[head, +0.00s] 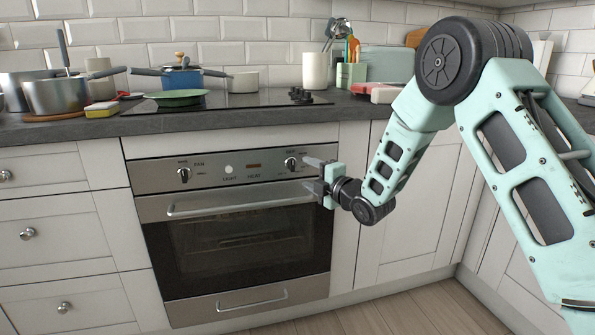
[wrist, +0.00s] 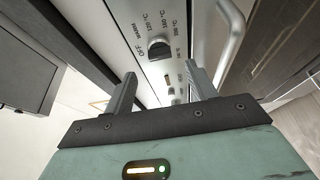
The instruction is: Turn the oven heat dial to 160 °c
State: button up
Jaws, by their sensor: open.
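The heat dial (head: 291,163) is a small dark knob at the right end of the oven's steel control panel. In the wrist view the dial (wrist: 159,48) is ringed by printed marks including OFF, WARM, 120, 160 and 200 °C. I cannot tell surely which mark it points to. My gripper (head: 318,176) is just right of the dial, in front of the panel. In the wrist view my gripper (wrist: 160,70) is open, with one finger on each side below the dial. The fingers are apart from the dial and hold nothing.
The oven door handle (head: 240,199) runs across just below the panel and also shows in the wrist view (wrist: 231,40). A fan dial (head: 184,174) sits at the panel's left. Above, the worktop (head: 225,117) carries pots, a green pan (head: 178,98) and several jars.

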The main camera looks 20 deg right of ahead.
aim_at(294, 166)
jog(key=x, duration=0.6)
jog(key=shift+c, duration=0.3)
jog(key=shift+b, duration=0.3)
jog(key=c, duration=0.9)
